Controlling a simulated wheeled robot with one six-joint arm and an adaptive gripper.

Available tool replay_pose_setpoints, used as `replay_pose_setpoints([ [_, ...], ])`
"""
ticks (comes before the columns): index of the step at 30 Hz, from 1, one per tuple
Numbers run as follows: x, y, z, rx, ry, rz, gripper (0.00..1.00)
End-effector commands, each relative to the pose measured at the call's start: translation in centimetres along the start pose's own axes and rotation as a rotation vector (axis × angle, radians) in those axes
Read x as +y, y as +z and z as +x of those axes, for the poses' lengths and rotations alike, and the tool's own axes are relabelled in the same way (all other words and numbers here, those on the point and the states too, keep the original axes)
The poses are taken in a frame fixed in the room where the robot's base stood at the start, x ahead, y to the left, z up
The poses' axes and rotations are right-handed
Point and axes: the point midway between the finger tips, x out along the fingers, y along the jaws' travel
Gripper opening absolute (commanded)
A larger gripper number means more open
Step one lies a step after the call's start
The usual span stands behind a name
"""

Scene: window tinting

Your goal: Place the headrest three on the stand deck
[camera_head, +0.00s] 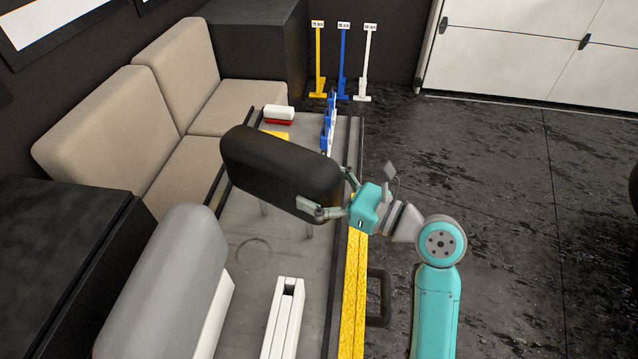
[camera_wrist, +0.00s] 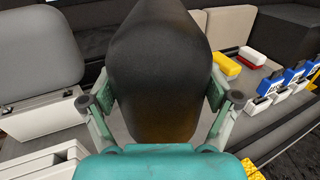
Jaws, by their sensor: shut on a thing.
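A black headrest (camera_head: 278,172) is held in my gripper (camera_head: 332,197) above the grey deck (camera_head: 255,250). My gripper is shut on the headrest's right end in the head view, and the fingers press on its two sides. Two thin posts show under the headrest, partly hidden by it. In the wrist view the black headrest (camera_wrist: 160,70) fills the middle, with the fingertips (camera_wrist: 160,100) on either side. A grey headrest (camera_head: 165,285) stands on a white block (camera_head: 222,310) at the front left; it also shows in the wrist view (camera_wrist: 40,50). Which one is headrest three I cannot tell.
White slotted blocks (camera_head: 284,318) stand on the deck's front. A red-and-white block (camera_head: 279,114), a yellow block (camera_head: 275,135) and blue-and-white holders (camera_head: 328,130) are at the back. A yellow strip (camera_head: 354,290) runs along the right edge. A beige sofa (camera_head: 130,120) is behind; floor at right is clear.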

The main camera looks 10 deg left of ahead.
Motion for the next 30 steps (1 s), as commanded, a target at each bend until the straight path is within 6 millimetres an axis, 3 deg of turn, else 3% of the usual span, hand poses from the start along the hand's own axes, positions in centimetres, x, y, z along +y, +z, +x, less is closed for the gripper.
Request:
replay_pose_setpoints([
  [5,0.0,-0.2,0.0,-0.002,0.000,-0.001,0.25],
  [6,0.0,-0.4,0.0,0.000,0.000,0.000,0.90],
  [7,0.0,-0.4,0.0,0.000,0.000,0.000,0.98],
  [21,0.0,0.1,-0.2,0.000,-0.001,-0.001,1.00],
  [30,-0.1,0.0,-5.4,0.001,-0.005,-0.001,1.00],
])
